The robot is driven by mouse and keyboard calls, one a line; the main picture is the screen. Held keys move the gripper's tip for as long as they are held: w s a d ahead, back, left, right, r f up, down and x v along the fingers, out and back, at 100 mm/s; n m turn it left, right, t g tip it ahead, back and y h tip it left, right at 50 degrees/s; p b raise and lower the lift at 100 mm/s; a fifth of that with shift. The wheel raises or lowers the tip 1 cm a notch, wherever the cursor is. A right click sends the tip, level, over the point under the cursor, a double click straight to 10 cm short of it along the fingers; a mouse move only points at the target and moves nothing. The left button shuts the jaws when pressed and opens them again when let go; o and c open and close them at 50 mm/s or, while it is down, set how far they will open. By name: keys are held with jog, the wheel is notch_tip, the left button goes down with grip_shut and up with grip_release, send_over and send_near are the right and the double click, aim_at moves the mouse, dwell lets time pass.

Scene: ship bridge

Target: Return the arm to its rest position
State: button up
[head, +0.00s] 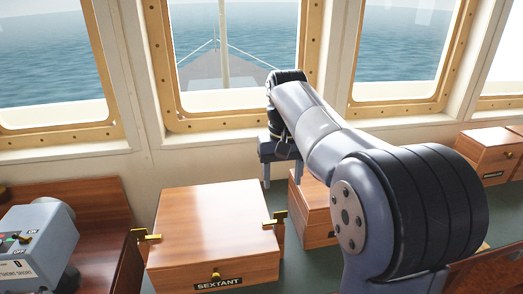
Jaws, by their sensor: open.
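My arm reaches from the lower right of the head view up toward the window. My gripper (281,178) is at its far end, pointing down with its two fingers apart. It is open and nothing shows between the fingers. It hangs above the far side of the counter, just behind and right of the closed wooden sextant box (214,225). Whether the fingertips touch anything is unclear.
A second wooden box (315,215) stands right of the sextant box, partly hidden by my arm. More wooden boxes (490,150) are at the far right. A grey control unit (38,240) stands at the left. Windows (235,50) line the wall behind.

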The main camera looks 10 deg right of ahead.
notch_tip(320, 180, down, 11)
jog(key=shift+r, duration=0.2)
jog(key=shift+n+b, duration=0.3)
jog(key=shift+n, duration=0.6)
jog(key=shift+r, duration=0.1)
